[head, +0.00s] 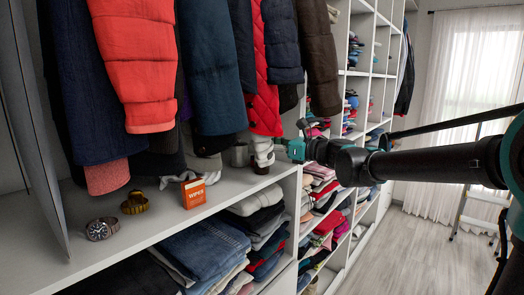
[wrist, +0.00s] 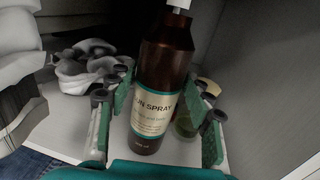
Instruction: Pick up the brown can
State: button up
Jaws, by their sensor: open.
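A brown bottle-shaped container (wrist: 165,62) with a white top and a cream and teal label reading "SPRAY" stands in the middle of the wrist view. It is the only brown can-like thing I can make out. My gripper (wrist: 158,106) is open, with one teal-padded finger on each side of the container. I cannot tell whether either finger touches it. In the head view my gripper (head: 291,142) is at the shelf's right end, below the hanging jackets.
A greenish jar (wrist: 187,122) is close by the right finger. Pale crumpled items (wrist: 88,68) lie behind the left finger.

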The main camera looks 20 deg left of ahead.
jog(key=x, duration=0.4)
jog(key=shift+a+r, duration=0.15)
jog(key=shift+a, duration=0.05)
grip_shut()
